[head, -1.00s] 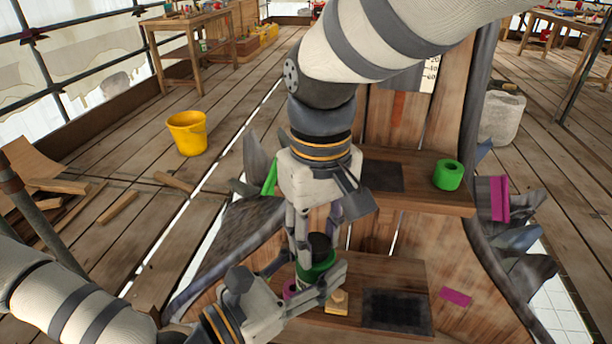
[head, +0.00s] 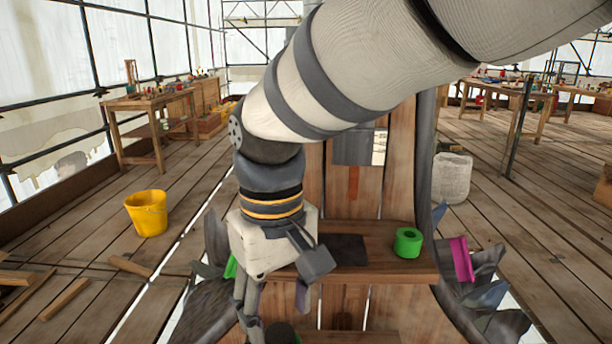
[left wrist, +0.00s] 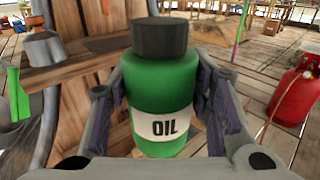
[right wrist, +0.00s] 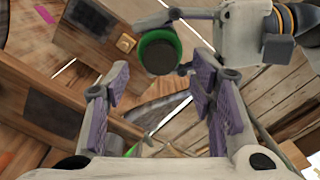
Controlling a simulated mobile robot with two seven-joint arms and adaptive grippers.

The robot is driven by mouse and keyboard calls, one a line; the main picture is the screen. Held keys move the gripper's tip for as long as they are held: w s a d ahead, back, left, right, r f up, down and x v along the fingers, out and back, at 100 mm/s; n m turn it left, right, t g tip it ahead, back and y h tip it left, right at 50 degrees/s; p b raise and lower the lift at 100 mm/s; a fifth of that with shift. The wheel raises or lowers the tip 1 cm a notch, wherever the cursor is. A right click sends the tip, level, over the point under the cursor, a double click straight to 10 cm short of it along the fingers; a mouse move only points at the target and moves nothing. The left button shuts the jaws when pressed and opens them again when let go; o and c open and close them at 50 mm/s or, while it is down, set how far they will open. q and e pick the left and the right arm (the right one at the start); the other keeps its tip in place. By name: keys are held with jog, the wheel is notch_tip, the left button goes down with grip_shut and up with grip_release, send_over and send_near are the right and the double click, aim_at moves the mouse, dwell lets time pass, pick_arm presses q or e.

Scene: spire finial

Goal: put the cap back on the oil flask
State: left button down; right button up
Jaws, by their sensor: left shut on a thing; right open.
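The oil flask (left wrist: 160,95) is green with a white OIL label and stands upright in the left wrist view. The black cap (left wrist: 160,38) sits on its top, apparently level. My left gripper (left wrist: 163,110) is shut around the flask body. In the right wrist view the cap (right wrist: 160,55) shows from above, ringed by the green flask (right wrist: 146,37). My right gripper (right wrist: 160,78) is open and empty, with the cap beyond its fingertips. In the head view the right gripper (head: 276,310) hangs by the cap (head: 283,333) at the bottom edge; the left gripper is out of that view.
A green ring-shaped object (head: 408,242) stands on the wooden shelf (head: 385,262), with a dark pad (head: 345,250) beside it. A magenta piece (head: 461,260) is at right. A yellow bucket (head: 147,213) stands on the plank floor. A red gas cylinder (left wrist: 298,88) stands at right in the left wrist view.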

aim_at(280, 333)
jog(key=shift+r, duration=0.45)
jog(key=shift+a, duration=0.1)
jog(key=shift+c, duration=0.2)
jog(key=shift+s+a+r+n, duration=0.1)
jog(key=shift+s+n, duration=0.1)
jog(key=shift+n, duration=0.35)
jog(key=shift+s+r+n, duration=0.1)
jog(key=shift+s+n, duration=0.05)
jog(key=shift+n, duration=0.4)
jog(key=r+n, duration=0.1)
jog(key=n, duration=0.4)
jog(key=r+n, duration=0.1)
jog(key=n, duration=0.1)
jog(key=shift+w+r+n, duration=0.25)
jog(key=shift+r+n, duration=0.05)
jog(key=shift+r, duration=0.05)
jog(key=shift+w+d+r+n, duration=0.1)
jog(key=shift+d+r+n, duration=0.1)
jog(key=shift+n, duration=0.1)
jog(key=shift+f, duration=0.15)
notch_tip(280, 333, down, 8)
